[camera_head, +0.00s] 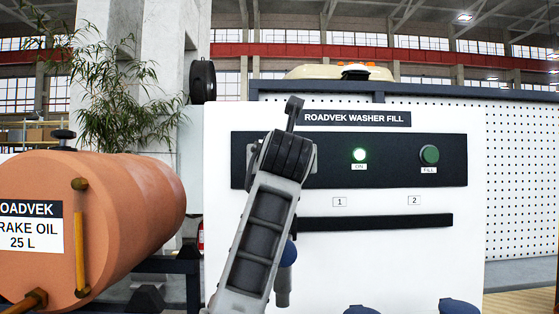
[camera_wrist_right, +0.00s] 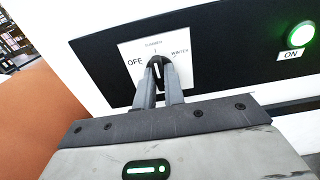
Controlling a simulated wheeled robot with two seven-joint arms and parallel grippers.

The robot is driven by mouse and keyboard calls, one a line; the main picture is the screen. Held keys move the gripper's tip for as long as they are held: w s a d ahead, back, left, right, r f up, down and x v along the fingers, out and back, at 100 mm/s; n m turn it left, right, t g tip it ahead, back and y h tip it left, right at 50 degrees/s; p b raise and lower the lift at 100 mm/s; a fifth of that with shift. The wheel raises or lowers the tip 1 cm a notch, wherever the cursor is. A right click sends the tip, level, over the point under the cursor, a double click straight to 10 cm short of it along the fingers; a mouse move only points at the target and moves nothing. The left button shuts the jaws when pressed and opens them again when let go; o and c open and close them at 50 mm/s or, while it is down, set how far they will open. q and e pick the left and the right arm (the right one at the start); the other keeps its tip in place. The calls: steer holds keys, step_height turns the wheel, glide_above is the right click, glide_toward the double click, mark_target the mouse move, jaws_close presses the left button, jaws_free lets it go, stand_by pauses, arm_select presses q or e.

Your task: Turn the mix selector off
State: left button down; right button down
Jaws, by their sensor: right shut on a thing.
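The mix selector (camera_wrist_right: 157,69) is a small black knob with a white mark on a white plate (camera_wrist_right: 131,72) lettered OFF, SUMMER and WINTER. OFF is at the left, SUMMER at the top and WINTER at the right. The knob's mark looks roughly upright, towards SUMMER. My right gripper (camera_wrist_right: 159,84) is shut on the knob, one grey finger on each side. In the head view my right arm covers the selector, and only edges of its plate (camera_head: 312,160) show. My left gripper is in neither view.
The black panel (camera_head: 390,169) also carries a lit green ON lamp (camera_head: 359,155) and a green FILL button (camera_head: 429,155) to the right. A dark bar (camera_head: 380,222) runs below the panel. An orange brake oil drum (camera_head: 130,205) stands close at the left.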

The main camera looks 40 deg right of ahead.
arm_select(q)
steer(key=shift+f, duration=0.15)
arm_select(e)
steer(key=shift+f+n, duration=0.1)
steer(key=shift+n, duration=0.2)
arm_select(q)
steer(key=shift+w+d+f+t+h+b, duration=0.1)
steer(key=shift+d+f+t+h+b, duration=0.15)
steer(key=shift+b, duration=0.95)
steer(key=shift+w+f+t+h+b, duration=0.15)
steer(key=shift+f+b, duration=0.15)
steer(key=shift+b, duration=0.85)
arm_select(e)
steer(key=shift+n, duration=5.6)
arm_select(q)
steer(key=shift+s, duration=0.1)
arm_select(e)
steer(key=c, duration=1.5)
jaws_free()
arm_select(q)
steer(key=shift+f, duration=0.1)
